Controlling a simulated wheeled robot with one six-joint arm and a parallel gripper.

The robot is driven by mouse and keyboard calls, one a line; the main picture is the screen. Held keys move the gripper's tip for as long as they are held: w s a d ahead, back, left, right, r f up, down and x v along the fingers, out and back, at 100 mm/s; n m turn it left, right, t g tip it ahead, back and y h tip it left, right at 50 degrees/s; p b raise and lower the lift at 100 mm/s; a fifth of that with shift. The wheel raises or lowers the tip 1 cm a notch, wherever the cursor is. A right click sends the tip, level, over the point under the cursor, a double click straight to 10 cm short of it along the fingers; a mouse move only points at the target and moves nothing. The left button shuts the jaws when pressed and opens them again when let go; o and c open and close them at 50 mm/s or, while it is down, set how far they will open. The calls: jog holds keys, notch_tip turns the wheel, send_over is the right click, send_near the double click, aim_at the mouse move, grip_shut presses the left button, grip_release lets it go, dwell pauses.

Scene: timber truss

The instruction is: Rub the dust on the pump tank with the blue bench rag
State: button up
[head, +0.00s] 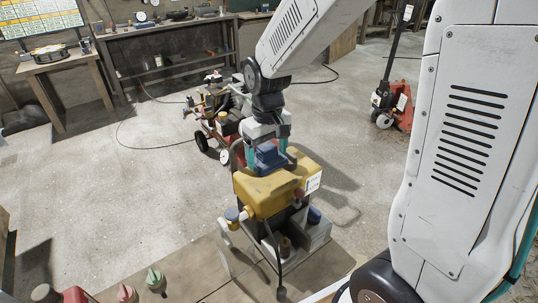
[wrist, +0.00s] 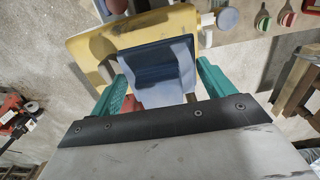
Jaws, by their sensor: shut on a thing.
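The yellow pump tank (head: 258,198) sits on a pump unit in the middle of the head view; it also shows at the top of the wrist view (wrist: 82,48). My gripper (head: 268,152) is over the tank, its teal fingers shut on the blue bench rag (wrist: 155,62). The rag (head: 266,160) is a blue block-like piece at the tank's top; whether it presses on the tank I cannot tell. A dull brownish patch (wrist: 103,46) shows on the tank beside the rag; whether it is dust or shadow is unclear. The rag hides part of the tank.
A workbench (head: 160,69) and a side table (head: 60,62) stand at the back left. A red wheeled machine (head: 215,120) is close behind the tank. A red pallet jack (head: 393,105) stands at the right. Green and red knobs (head: 154,278) are at the front. Open concrete floor lies between.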

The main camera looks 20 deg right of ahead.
aim_at(266, 178)
jog(key=shift+w+a+f, duration=0.1)
jog(key=shift+w+f, duration=0.5)
jog(key=shift+f, duration=0.35)
jog(key=shift+w+a+f, duration=0.15)
jog(key=shift+w+f, duration=0.5)
jog(key=shift+f, duration=0.25)
jog(key=shift+w+a+f, duration=0.1)
jog(key=shift+w+f, duration=0.5)
jog(key=shift+f, duration=0.35)
jog(key=shift+s+d+r, duration=0.1)
jog(key=shift+s+d, duration=0.05)
jog(key=shift+s, duration=0.6)
jog(key=shift+s+d, duration=0.15)
jog(key=shift+s, duration=0.6)
jog(key=shift+f, duration=0.35)
